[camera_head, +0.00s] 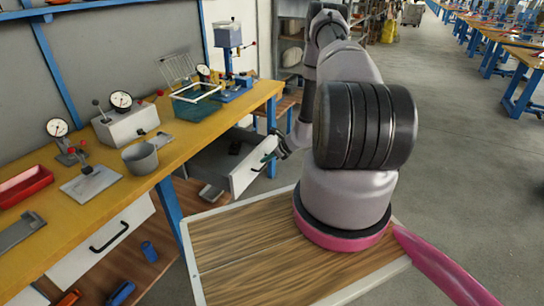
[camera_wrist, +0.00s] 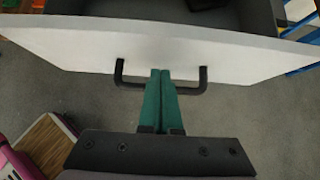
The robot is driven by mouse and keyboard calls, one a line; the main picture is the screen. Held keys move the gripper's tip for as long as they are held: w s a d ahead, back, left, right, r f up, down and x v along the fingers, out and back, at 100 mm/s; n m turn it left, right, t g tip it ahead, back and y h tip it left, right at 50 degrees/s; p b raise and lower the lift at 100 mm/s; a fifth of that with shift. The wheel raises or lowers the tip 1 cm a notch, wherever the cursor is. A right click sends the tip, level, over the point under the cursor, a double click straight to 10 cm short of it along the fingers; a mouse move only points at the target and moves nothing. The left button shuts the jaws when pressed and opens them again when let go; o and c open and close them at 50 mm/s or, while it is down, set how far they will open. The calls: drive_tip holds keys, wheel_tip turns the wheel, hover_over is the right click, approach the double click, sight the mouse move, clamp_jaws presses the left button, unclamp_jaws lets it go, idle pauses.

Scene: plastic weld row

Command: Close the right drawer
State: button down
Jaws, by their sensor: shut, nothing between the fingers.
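The right drawer is pulled out from under the yellow workbench; its white front (camera_head: 245,172) faces my arm. In the wrist view the white front (camera_wrist: 225,55) spans the top of the picture, with part of the dark drawer inside behind it. Its black handle (camera_wrist: 203,82) is a bar with two bent ends. My gripper (camera_wrist: 160,72) has its green fingers together and empty, between the ends of the handle, tips at the drawer front. I cannot tell whether they touch it. In the head view my gripper (camera_head: 268,157) is small and partly hidden by my arm.
The yellow workbench (camera_head: 185,135) carries gauges, a grey cup (camera_head: 140,158), a red tray (camera_head: 24,186) and a small press (camera_head: 229,50). A left drawer (camera_head: 103,243) sits under it, with a blue bench leg (camera_head: 171,212) between.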

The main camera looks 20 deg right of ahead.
drive_tip(key=shift+w+a+f, duration=0.3)
drive_tip(key=shift+w+f, duration=0.1)
drive_tip(key=shift+f, duration=0.15)
hover_over(219, 158)
drive_tip(key=shift+s+d, duration=0.2)
drive_tip(key=shift+s, duration=0.05)
drive_tip(key=shift+w+a+r, duration=0.1)
drive_tip(key=shift+w+a, duration=0.1)
drive_tip(key=shift+w, duration=0.05)
